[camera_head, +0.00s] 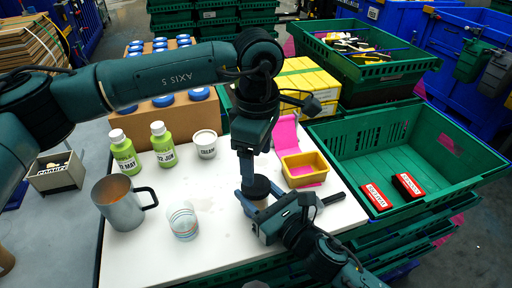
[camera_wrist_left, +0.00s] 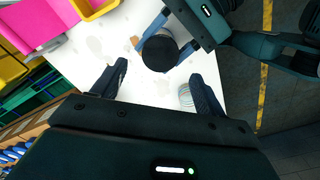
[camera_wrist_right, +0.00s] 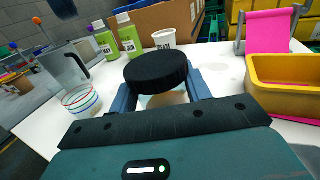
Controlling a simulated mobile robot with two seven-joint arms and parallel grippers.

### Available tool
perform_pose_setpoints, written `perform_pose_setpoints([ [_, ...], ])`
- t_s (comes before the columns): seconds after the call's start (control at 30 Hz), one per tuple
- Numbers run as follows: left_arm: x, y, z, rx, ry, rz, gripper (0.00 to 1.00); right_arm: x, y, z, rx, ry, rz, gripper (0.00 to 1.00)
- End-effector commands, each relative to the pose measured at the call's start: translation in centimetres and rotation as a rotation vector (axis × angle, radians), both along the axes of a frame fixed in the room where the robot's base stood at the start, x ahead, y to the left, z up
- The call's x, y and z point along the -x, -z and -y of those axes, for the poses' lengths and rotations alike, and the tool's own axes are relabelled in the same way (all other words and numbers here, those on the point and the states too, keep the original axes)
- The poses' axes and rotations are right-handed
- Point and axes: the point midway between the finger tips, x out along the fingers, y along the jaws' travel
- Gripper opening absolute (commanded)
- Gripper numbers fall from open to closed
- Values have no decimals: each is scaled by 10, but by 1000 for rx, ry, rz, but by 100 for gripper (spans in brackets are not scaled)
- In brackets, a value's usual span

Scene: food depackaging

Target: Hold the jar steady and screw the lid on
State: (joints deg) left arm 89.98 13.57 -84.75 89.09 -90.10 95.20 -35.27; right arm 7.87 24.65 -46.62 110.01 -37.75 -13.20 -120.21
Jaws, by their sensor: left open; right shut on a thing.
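The jar (camera_wrist_right: 165,99) stands upright on the white table with the black lid (camera_wrist_right: 156,70) on its mouth. Whether the lid is threaded tight cannot be told. My right gripper (camera_wrist_right: 160,92) is shut on the jar, one finger on each side below the lid; it also shows in the head view (camera_head: 268,209). My left gripper (camera_head: 250,194) points down above the lid in the head view. In the left wrist view its fingers (camera_wrist_left: 160,82) are spread wide with nothing between them, and the lid (camera_wrist_left: 160,52) shows beyond them.
A grey mug (camera_head: 120,204) and a striped glass (camera_head: 183,222) stand at left. Two green bottles (camera_head: 125,155) and a white cup (camera_head: 204,145) stand behind. A yellow tray (camera_head: 304,168) is right of the jar. A green crate (camera_head: 345,140) with red packs stands further right.

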Motion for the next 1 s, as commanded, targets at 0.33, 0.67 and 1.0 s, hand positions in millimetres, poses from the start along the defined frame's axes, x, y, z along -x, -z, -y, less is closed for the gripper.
perform_pose_setpoints([
  [0.33,0,-6,0,-1,-789,-1,73,0,0,0,1,0,-1,0],
  [0.67,1,-11,-1,-1,-1542,-1,73,0,0,0,1,0,-1,0],
  [1.0,1,-15,-2,0,-2131,-2,73,0,0,0,1,0,-1,0],
])
